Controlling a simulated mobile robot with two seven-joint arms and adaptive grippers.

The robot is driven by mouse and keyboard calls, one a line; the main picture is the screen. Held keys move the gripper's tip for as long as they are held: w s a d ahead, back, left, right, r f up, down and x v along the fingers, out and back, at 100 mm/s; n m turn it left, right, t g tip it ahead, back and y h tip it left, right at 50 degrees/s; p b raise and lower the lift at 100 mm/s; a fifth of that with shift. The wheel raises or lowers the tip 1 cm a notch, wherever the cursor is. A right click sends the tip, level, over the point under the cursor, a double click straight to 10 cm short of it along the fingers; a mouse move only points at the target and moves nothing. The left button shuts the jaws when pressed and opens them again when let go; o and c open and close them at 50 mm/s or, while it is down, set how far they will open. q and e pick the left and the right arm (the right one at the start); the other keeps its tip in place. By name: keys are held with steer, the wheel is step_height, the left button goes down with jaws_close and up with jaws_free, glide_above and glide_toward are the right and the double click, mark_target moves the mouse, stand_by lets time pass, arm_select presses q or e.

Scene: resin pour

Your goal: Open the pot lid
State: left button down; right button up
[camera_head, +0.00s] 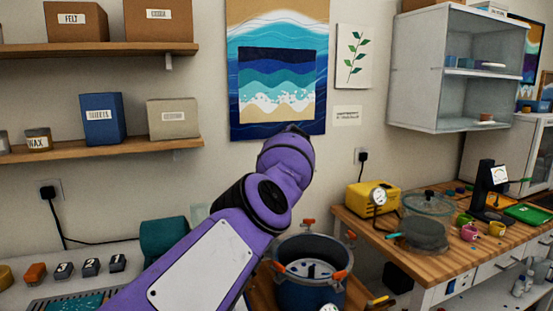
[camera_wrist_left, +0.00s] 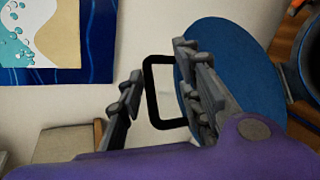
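The pot (camera_head: 308,293) is a dark blue vessel with orange clamps at its rim, low in the middle of the head view. Its top is uncovered and its inside shows. Its rim also shows at the right edge of the left wrist view (camera_wrist_left: 285,72). The lid (camera_wrist_left: 235,68) is a blue disc beside the pot, with a black rectangular loop handle (camera_wrist_left: 160,123). My left gripper (camera_wrist_left: 160,58) is open, with the handle in view between and partly behind its fingers; contact is unclear. My purple left arm hides the gripper and lid in the head view.
A wooden bench (camera_head: 400,240) at right holds a yellow device (camera_head: 372,198), a glass vessel (camera_head: 428,203) and coloured cups. A wall cabinet (camera_head: 405,85) hangs above. Shelves with boxes (camera_head: 102,118) are at left. A painting (camera_head: 235,60) hangs behind my arm.

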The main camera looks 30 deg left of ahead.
arm_select(q)
steer(key=shift+s+a+f, duration=0.1)
steer(key=shift+a+f, duration=0.25)
steer(key=shift+a, duration=0.05)
steer(key=c, duration=2.4)
jaws_free()
steer(key=shift+a, duration=0.2)
steer(key=o, duration=0.6)
steer(key=shift+d+r, duration=0.1)
steer(key=shift+d, duration=0.3)
steer(key=v, duration=1.2)
